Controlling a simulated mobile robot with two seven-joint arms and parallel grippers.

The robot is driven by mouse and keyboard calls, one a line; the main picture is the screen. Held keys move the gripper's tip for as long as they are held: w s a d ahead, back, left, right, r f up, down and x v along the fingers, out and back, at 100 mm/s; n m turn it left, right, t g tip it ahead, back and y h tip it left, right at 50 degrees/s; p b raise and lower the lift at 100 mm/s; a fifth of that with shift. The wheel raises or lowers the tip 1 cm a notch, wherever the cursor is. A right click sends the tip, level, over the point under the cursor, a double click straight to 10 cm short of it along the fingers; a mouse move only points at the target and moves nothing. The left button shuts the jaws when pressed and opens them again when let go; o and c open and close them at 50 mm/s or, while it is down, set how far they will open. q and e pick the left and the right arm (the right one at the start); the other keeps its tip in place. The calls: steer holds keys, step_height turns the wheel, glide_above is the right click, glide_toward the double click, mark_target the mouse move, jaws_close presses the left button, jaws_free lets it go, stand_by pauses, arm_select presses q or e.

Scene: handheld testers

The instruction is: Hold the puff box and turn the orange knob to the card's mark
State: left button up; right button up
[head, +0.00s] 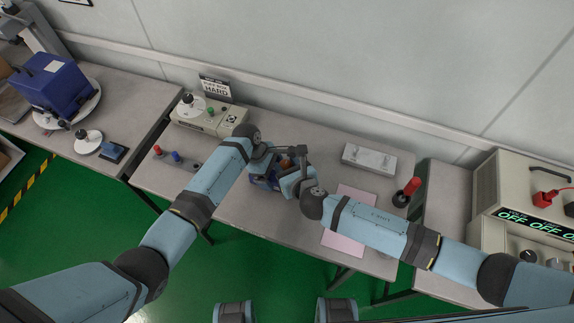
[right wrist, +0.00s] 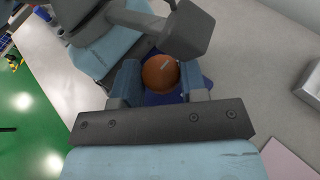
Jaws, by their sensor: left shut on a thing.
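The dark blue puff box (head: 260,183) is on the middle table, mostly hidden by my grippers. My left gripper (head: 266,168) is shut on it. The orange knob (head: 286,163) is on its top. In the right wrist view the round knob (right wrist: 160,73) has a short pale mark near its upper right. My right gripper (right wrist: 161,84) has one finger on each side of the knob, very close to it; whether they press on it is unclear. The card (head: 215,88) stands at the back of the table; its lower line reads HARD, the upper line is small.
A beige tester (head: 205,115) is at the back left. A grey block (head: 369,158), a red-handled tool (head: 407,190) and a pink sheet (head: 346,212) are on the right. Free table lies in front of the box.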

stand_by(0.3)
steer(key=m+h, duration=0.2)
steer(key=m+t+h, duration=0.1)
steer(key=h, duration=0.1)
steer(key=shift+a+m, duration=0.25)
steer(key=shift+m, duration=0.15)
steer(key=shift+m+h, duration=2)
steer(key=shift+h, duration=0.4)
steer(key=o, duration=0.9)
steer(key=shift+c, duration=0.2)
steer(key=shift+a, duration=0.1)
